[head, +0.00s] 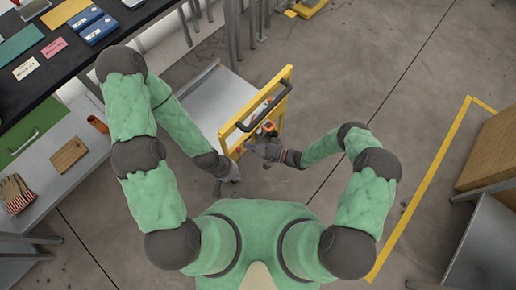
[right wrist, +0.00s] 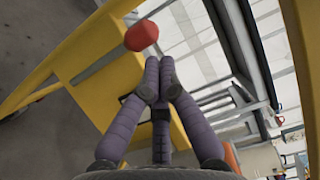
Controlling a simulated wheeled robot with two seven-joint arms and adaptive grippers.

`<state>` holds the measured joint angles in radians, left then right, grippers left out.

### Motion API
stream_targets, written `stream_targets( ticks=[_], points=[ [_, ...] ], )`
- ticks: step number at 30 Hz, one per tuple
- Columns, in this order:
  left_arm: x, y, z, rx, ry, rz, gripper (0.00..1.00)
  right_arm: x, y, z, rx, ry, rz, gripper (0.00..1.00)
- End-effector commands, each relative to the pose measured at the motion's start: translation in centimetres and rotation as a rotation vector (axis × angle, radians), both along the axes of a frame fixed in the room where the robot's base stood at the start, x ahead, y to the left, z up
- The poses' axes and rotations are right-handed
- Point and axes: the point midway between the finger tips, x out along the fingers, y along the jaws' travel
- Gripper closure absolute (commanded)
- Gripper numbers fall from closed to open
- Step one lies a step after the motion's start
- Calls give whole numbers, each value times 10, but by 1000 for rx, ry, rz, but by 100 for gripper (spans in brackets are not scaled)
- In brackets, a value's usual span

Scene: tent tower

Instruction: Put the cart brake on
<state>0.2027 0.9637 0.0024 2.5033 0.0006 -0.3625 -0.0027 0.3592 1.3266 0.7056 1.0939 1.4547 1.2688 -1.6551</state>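The cart (head: 222,98) has a grey deck and a yellow end frame (head: 284,84) with a black push handle (head: 262,103). A small red-orange part (head: 269,127) sits low on that frame in the head view. In the right wrist view a red knob (right wrist: 142,36) shows just beyond my right fingertips, in front of a yellow panel (right wrist: 105,60). My right gripper (right wrist: 158,62) has its fingers together, with nothing visible between them; contact with the knob is unclear. In the head view it is beside the frame (head: 262,146). My left gripper (head: 221,190) hangs below the cart's near left corner, its fingers unclear.
A black table (head: 125,25) with cards and blue boxes stands at upper left, with a grey shelf (head: 85,160) beneath. The floor right of the cart is clear.

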Motion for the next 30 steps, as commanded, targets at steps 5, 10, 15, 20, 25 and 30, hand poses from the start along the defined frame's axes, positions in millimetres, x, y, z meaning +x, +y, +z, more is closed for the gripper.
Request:
stream_targets(
  ticks=[5, 10, 15, 20, 25, 30],
  points=[
    [0, 0, -6, 0, 0, 0, 100, 5, 22, 0, 0, -1, 3, 100],
    [0, 0, -7, 0, 0, 0, 100, 7, 30, 1, -1, -1, 1, 100],
    [0, 0, -7, 0, 0, 0, 100, 8, 31, 1, -1, 0, -1, 100],
    [0, 0, -7, 0, 0, 0, 100, 8, 31, 1, -1, 0, -1, 100],
    [0, 0, -6, 0, 0, 0, 100, 7, 30, 1, -1, 0, -1, 100],
    [0, 0, -6, 0, 0, 0, 100, 4, 26, 1, -1, 0, -2, 100]
  ],
)
